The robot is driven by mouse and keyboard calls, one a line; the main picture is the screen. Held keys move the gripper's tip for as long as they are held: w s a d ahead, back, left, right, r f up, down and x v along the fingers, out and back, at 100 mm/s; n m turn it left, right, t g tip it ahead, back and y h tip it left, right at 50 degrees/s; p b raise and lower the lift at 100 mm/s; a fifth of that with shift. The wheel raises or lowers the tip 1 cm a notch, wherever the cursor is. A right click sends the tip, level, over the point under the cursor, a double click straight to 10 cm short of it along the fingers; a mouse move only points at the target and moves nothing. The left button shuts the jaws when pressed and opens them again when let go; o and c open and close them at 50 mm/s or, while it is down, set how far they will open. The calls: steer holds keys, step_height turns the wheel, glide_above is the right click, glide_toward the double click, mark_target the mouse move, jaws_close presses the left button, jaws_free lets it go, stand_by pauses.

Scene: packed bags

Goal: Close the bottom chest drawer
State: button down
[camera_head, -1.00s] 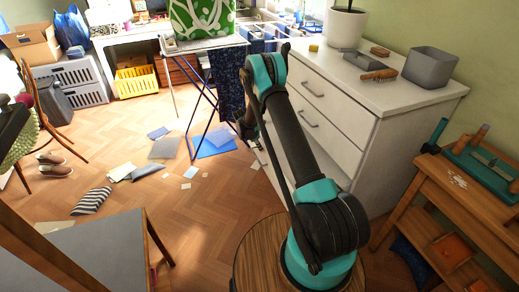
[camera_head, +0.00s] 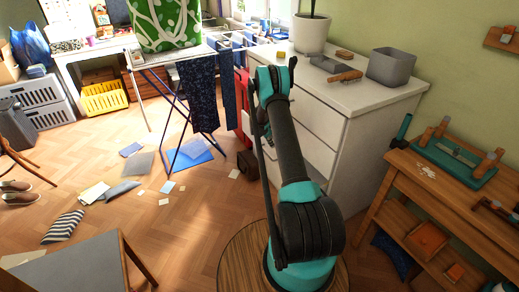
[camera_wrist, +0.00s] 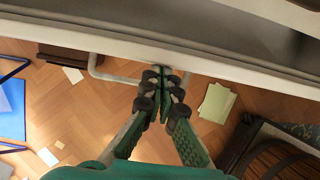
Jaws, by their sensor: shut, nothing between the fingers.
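The white chest (camera_head: 385,125) stands right of centre in the head view, with my arm in front of its left part. My arm hides most of its lower front there. In the wrist view, the white top edge of a drawer front (camera_wrist: 240,72) crosses the upper part, with a grey drawer interior behind it, so this drawer stands open. Its pale bar handle (camera_wrist: 97,68) sticks out on the near side. My gripper (camera_wrist: 166,78) is shut and empty, its fingertips at the drawer front beside the handle's right part. I cannot tell whether they touch.
A wooden workbench (camera_head: 440,200) stands close on the right. A round wooden stool or table top (camera_head: 240,262) lies under my arm's base. A drying rack (camera_head: 165,95) stands left of the chest.

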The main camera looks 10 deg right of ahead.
steer(key=shift+w+d, duration=0.25)
steer(key=shift+d, duration=0.65)
steer(key=shift+w+d, duration=0.2)
steer(key=shift+d, duration=0.65)
